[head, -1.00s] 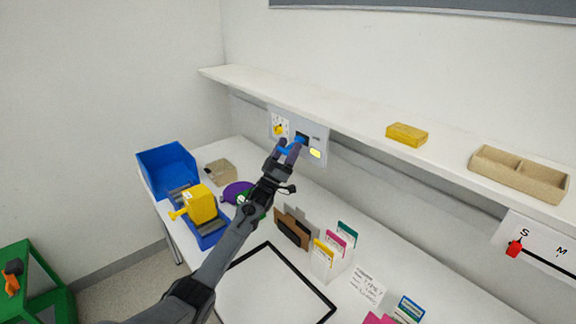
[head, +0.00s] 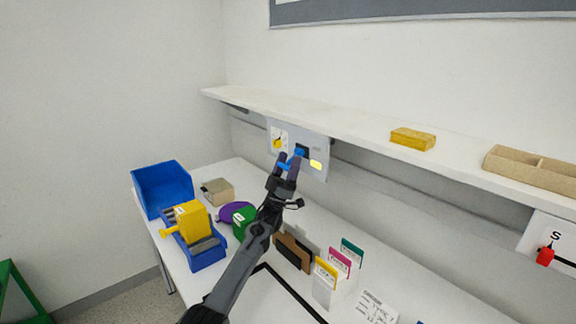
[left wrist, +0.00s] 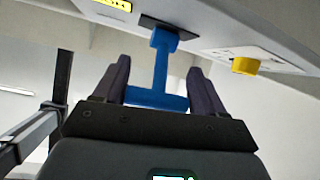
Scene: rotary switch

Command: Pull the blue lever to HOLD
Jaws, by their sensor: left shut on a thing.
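The blue lever (head: 298,153) sticks out of a grey wall panel (head: 318,144) under the shelf. In the left wrist view the lever (left wrist: 160,62) is a blue T with a stem rising to a dark slot and a crossbar at the near end. My left gripper (head: 288,160) is at the lever; in the left wrist view its two dark fingers (left wrist: 158,70) stand on either side, shut on the ends of the crossbar. I cannot read the lever's position marks. My right gripper is out of view.
A yellow knob (head: 278,143) and a yellow label (head: 316,165) flank the lever on the panel. The shelf (head: 330,122) juts out above. Below on the table are a blue bin (head: 163,190), a yellow-and-blue dispenser (head: 190,222), and card holders (head: 325,277).

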